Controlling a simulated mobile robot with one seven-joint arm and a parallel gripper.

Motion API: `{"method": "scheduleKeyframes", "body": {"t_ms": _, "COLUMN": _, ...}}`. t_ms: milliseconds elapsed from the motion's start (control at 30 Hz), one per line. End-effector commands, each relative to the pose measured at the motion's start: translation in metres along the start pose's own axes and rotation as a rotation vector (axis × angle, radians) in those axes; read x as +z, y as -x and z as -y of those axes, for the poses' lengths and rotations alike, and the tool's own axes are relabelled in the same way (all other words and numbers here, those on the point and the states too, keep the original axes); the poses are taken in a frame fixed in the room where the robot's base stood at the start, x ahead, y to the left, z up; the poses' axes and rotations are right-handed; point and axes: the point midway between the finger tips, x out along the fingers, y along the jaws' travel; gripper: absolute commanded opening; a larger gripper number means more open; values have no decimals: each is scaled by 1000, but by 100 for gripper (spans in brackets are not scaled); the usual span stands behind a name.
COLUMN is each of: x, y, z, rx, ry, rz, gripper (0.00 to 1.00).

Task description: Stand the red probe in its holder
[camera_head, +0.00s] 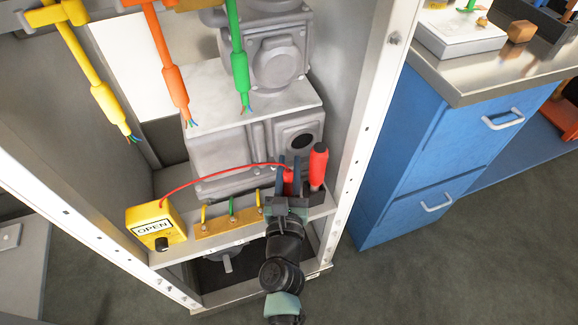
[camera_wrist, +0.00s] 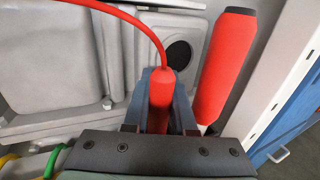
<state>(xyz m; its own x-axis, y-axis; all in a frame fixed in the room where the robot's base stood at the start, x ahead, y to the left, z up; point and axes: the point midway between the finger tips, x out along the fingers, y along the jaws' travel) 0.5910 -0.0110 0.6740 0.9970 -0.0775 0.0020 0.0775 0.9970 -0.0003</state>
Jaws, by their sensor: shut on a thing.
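The red probe (camera_wrist: 160,92) is held between the two dark fingers of my gripper (camera_head: 289,162). In the head view a small part of the red probe (camera_head: 288,176) shows between the fingers. Its red cable (camera_head: 205,177) arcs left to a yellow box marked OPEN (camera_head: 151,229). A thicker red rod with a dark end (camera_head: 318,165) stands just right of my gripper, apart from it; it also shows in the wrist view (camera_wrist: 224,68). I cannot make out the holder clearly, and the lower end of the held probe is hidden by my gripper.
My gripper is inside a cabinet with a white post (camera_head: 372,95) on its right. Grey machinery (camera_head: 225,160) is behind. A brass strip with coloured stubs (camera_head: 222,227) lies left. Yellow, orange and green cables (camera_head: 172,85) hang above. A blue drawer unit (camera_head: 425,150) stands outside.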

Motion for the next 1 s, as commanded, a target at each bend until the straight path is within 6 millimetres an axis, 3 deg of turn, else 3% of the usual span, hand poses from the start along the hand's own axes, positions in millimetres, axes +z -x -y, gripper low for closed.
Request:
{"method": "scheduleKeyframes", "body": {"t_ms": 33, "x": -2, "y": 0, "z": 0, "rx": 0, "ry": 0, "rz": 0, "gripper": 26}}
{"method": "scheduleKeyframes", "body": {"t_ms": 200, "x": -1, "y": 0, "z": 0, "rx": 0, "ry": 0, "rz": 0, "gripper": 54}}
{"method": "scheduleKeyframes", "body": {"t_ms": 600, "x": 4, "y": 1, "z": 0, "rx": 0, "ry": -1, "rz": -1, "gripper": 54}}
{"method": "scheduleKeyframes", "body": {"t_ms": 1000, "x": 0, "y": 71, "z": 0, "rx": 1, "ry": -1, "rz": -3, "gripper": 54}}
